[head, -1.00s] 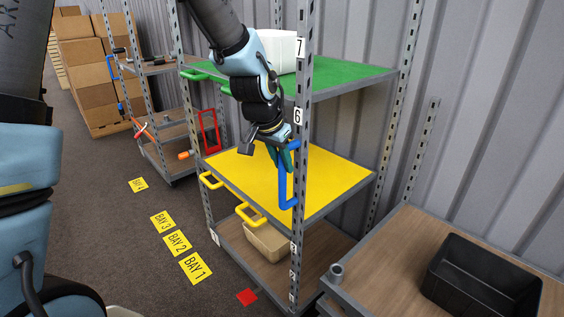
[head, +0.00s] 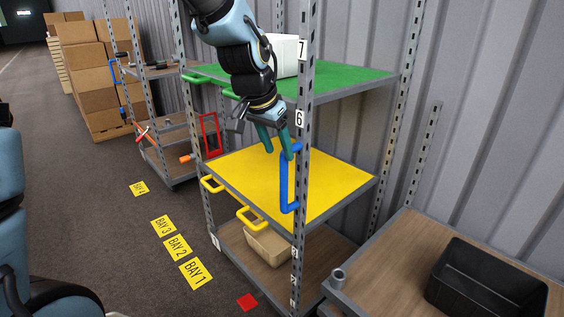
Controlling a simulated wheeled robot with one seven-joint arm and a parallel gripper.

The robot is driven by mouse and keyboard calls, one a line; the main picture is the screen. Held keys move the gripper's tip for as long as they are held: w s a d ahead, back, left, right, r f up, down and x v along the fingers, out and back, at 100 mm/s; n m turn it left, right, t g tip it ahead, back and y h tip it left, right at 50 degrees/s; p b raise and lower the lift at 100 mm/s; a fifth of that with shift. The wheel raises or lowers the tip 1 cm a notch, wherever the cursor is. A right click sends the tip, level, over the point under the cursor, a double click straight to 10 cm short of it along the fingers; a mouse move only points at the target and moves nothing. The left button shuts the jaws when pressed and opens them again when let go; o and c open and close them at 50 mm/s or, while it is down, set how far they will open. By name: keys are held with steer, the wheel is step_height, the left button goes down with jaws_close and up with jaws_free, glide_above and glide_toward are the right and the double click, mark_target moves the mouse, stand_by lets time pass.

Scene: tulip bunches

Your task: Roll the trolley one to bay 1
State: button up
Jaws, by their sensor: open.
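A tall grey-framed trolley (head: 308,95) stands in the middle, with a green top shelf (head: 345,81), a yellow middle shelf (head: 325,180) and a wooden bottom shelf. A vertical blue handle (head: 284,181) is on its near post, and a red handle (head: 210,136) shows beyond its left post. Which trolley is number one I cannot tell. The yellow BAY 1 sign (head: 195,273) lies on the floor left of this trolley. My gripper (head: 276,148) is open and empty, its teal fingers pointing down at the blue handle's upper end; whether they touch it is unclear.
BAY 2 (head: 177,247), BAY 3 (head: 163,226) and another yellow sign lie farther back. A second trolley (head: 165,125) and cardboard boxes (head: 92,75) stand behind. A bench with a black bin (head: 488,283) is at right. Floor left is open.

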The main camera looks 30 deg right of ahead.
steer(key=shift+v, duration=2.3)
steer(key=w+a+f+n+y, duration=0.1)
steer(key=w+a+f+n, duration=0.2)
steer(key=a, duration=0.7)
steer(key=w+a+f+n+y, duration=0.2)
steer(key=w+a+f+n, duration=0.15)
steer(key=a, duration=0.65)
steer(key=s+a+f+n, duration=0.1)
steer(key=a+n, duration=0.2)
steer(key=a, duration=0.4)
steer(key=s+a+f+n+y, duration=0.1)
steer(key=s+a+f+n, duration=0.1)
steer(key=a, duration=0.6)
steer(key=shift+s+f+n, duration=0.15)
steer(key=shift+s+n, duration=0.2)
steer(key=shift+n, duration=0.2)
